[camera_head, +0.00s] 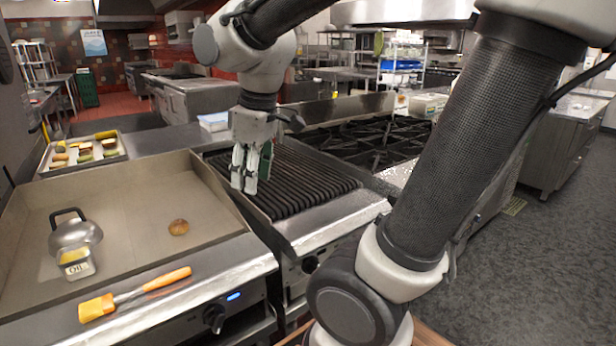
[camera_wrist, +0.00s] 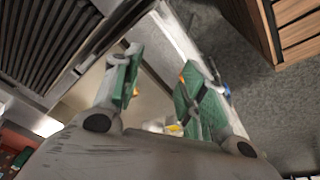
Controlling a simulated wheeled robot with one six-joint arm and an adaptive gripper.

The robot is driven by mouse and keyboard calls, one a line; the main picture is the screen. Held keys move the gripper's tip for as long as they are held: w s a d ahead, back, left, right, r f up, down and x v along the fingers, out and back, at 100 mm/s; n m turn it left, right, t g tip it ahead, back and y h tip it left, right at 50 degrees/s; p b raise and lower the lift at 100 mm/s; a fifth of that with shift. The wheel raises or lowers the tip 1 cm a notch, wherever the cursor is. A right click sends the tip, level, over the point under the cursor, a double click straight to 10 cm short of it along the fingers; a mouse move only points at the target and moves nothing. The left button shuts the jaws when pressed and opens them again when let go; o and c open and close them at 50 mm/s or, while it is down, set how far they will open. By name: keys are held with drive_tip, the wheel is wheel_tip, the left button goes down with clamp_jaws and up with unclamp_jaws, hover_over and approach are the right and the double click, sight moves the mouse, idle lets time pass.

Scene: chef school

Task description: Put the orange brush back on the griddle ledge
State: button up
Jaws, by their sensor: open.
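The orange brush (camera_head: 135,293) lies on the griddle's front steel ledge (camera_head: 240,257) in the head view. Its yellow-orange bristle head is at the left and its orange handle at the right, joined by a metal shaft. My gripper (camera_head: 244,188) is above the ribbed grill, right of the griddle and well away from the brush, pointing down. In the wrist view my gripper (camera_wrist: 158,70) shows two spread fingers with green pads and nothing held between them. Small orange patches beside the fingers there may be parts of the brush, but I cannot tell.
A clear container (camera_head: 76,262) marked OIL and a metal dome lid (camera_head: 76,232) sit on the griddle plate (camera_head: 130,215), near a small round brown item (camera_head: 178,227). A food tray (camera_head: 85,165) stands behind. The ribbed grill (camera_head: 300,185) is bare.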

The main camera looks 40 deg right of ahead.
drive_tip(key=s+d+m+t, duration=0.1)
drive_tip(key=s+d+m, duration=0.5)
drive_tip(key=s, duration=0.3)
drive_tip(key=shift+d+r+m+t+h, duration=0.15)
drive_tip(key=shift+d+m+t+h, duration=0.2)
drive_tip(key=shift+d, duration=0.45)
